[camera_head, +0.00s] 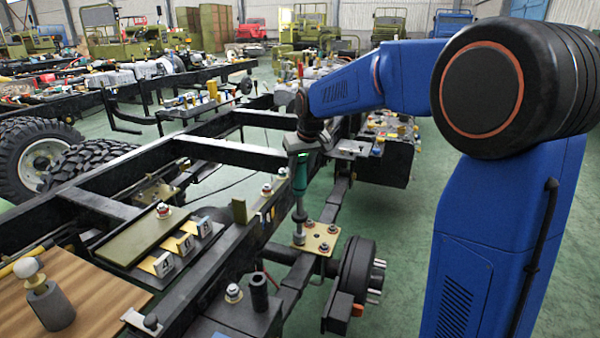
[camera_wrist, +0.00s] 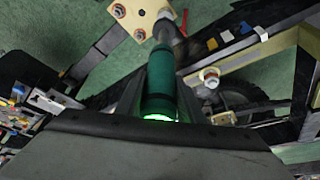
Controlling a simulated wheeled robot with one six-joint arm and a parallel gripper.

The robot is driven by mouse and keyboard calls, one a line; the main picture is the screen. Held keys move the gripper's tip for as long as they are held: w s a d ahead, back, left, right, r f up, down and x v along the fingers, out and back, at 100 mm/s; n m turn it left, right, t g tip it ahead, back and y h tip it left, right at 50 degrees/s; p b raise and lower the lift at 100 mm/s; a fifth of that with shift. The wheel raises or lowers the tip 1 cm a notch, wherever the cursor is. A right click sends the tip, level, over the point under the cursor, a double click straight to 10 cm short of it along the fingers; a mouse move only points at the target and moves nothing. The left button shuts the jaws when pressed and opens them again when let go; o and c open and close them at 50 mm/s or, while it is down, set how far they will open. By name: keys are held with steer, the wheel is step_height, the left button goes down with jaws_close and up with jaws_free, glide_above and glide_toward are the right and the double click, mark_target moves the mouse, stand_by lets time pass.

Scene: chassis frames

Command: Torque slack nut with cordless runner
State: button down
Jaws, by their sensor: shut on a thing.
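My gripper (camera_head: 302,150) points down and is shut on the green cordless runner (camera_head: 299,178). In the wrist view the runner (camera_wrist: 161,80) stands between my fingers, with a green light glowing near its base. Its grey shaft and socket reach down to the near left corner of a brass-coloured plate (camera_head: 323,238) on the axle. The socket seems to sit over the nut there, which it hides; contact is unclear. Other nuts (camera_head: 323,248) show on the plate. In the wrist view the plate (camera_wrist: 138,14) shows nuts at its other corners.
A brake drum with studs (camera_head: 360,275) is right of the plate. The black chassis rail (camera_head: 225,258) runs along the left, with numbered yellow blocks (camera_head: 182,243) beside it. A wooden board (camera_head: 80,310) is at front left. Green floor (camera_head: 400,240) is clear at right.

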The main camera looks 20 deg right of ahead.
steer(key=shift+r, duration=1.2)
